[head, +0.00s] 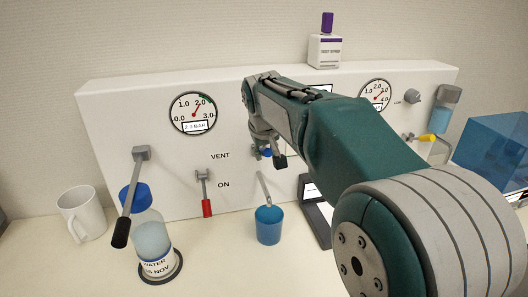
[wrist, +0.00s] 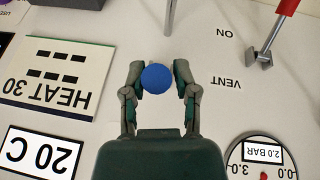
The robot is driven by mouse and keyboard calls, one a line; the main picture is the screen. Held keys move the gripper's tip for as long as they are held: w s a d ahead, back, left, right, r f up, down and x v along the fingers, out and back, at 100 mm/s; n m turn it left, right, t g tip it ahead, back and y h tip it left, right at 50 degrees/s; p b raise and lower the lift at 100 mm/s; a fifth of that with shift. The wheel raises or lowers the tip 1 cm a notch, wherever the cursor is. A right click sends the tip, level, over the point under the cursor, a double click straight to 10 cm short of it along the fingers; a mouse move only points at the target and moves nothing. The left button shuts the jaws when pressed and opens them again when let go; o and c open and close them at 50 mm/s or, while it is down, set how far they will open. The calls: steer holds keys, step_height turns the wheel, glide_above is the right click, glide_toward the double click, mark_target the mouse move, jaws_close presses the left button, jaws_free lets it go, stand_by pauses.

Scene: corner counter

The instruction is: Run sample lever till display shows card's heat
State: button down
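A blue round knob (wrist: 157,78) sits between the two fingers of my gripper (wrist: 158,72) in the wrist view. The fingers flank it closely; whether they press on it is unclear. In the head view my gripper (head: 268,155) is at the white panel, above a spout (head: 264,188) and a blue cup (head: 268,226). The knob (head: 266,152) is partly hidden there. In the wrist view, upside down, a card (wrist: 58,72) reads HEAT 30. A display (wrist: 42,152) reads 20 C. My arm hides much of this area in the head view.
A red-handled lever (head: 206,195) marked VENT and ON and a black-handled lever (head: 128,200) are left of my gripper. A gauge (head: 193,113) reads 2.0 BAR. A water bottle (head: 151,238) and white mug (head: 82,213) stand left. A yellow handle (head: 427,138) and blue box (head: 492,148) are right.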

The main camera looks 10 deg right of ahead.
mark_target(267, 194)
steer(key=shift+d, duration=0.2)
steer(key=shift+f, duration=0.1)
steer(key=shift+s+a+f, duration=0.1)
steer(key=shift+a, duration=0.05)
steer(key=shift+s+f+t, duration=0.2)
steer(key=shift+f+t, duration=0.45)
steer(key=shift+t, duration=0.2)
steer(key=shift+s+f+t, duration=0.2)
steer(key=shift+f+t, duration=0.4)
steer(key=shift+t, duration=0.2)
steer(key=shift+s+f+t, duration=0.2)
steer(key=shift+f+t, duration=0.45)
steer(key=shift+t, duration=0.2)
steer(key=shift+f+t, duration=0.25)
steer(key=shift+t, duration=0.05)
steer(key=shift+c, duration=2.3)
jaws_free()
steer(key=shift+r, duration=0.1)
